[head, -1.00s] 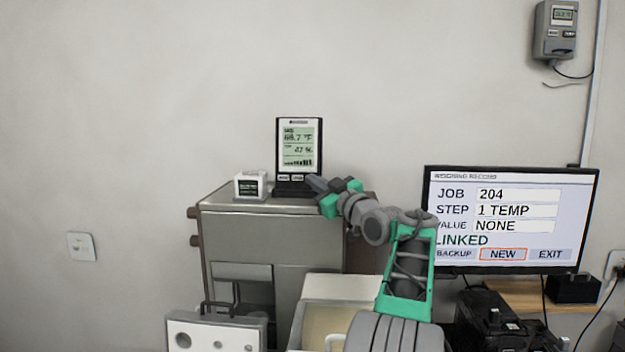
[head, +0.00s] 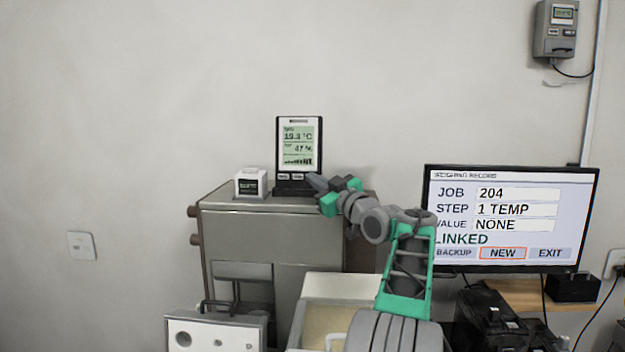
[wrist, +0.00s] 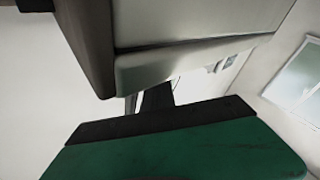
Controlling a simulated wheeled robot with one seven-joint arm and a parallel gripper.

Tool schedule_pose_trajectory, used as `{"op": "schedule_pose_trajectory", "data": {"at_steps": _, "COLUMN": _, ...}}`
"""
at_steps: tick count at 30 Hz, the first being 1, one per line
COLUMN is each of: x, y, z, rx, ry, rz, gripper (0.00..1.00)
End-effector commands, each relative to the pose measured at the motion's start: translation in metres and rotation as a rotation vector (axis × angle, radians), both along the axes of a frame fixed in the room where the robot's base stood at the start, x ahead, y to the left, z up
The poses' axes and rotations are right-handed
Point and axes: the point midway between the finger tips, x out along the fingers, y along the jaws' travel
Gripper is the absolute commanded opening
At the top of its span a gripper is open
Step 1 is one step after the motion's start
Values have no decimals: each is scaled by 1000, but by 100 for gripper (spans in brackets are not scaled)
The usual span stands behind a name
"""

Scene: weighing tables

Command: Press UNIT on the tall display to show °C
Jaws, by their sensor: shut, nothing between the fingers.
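The tall display (head: 299,145) stands upright on top of the grey metal cabinet (head: 270,240), with a black frame and a pale green screen. Its upper line reads about 19.3 °C and the line below about 47 %. Two small buttons (head: 291,177) sit under the screen; their labels are too small to read surely. My gripper (head: 316,183) is shut and empty, its tip at the lower right of the display, by the right-hand button. I cannot tell whether it touches. The wrist view does not clearly show the buttons.
A small white device (head: 251,183) with a dark screen stands left of the display. A monitor (head: 510,218) at right shows JOB 204, STEP 1 TEMP, VALUE NONE, LINKED. A grey wall unit (head: 556,30) hangs at upper right. An open drawer (head: 345,287) juts out below my arm.

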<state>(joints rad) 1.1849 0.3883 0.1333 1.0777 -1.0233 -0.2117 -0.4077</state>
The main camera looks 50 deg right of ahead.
Motion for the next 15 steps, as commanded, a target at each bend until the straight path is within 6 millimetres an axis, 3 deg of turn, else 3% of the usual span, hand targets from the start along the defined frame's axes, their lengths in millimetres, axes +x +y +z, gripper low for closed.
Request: {"op": "schedule_pose_trajectory", "data": {"at_steps": 15, "x": -9, "y": 10, "z": 1, "rx": 0, "ry": 0, "rz": 0, "gripper": 0}}
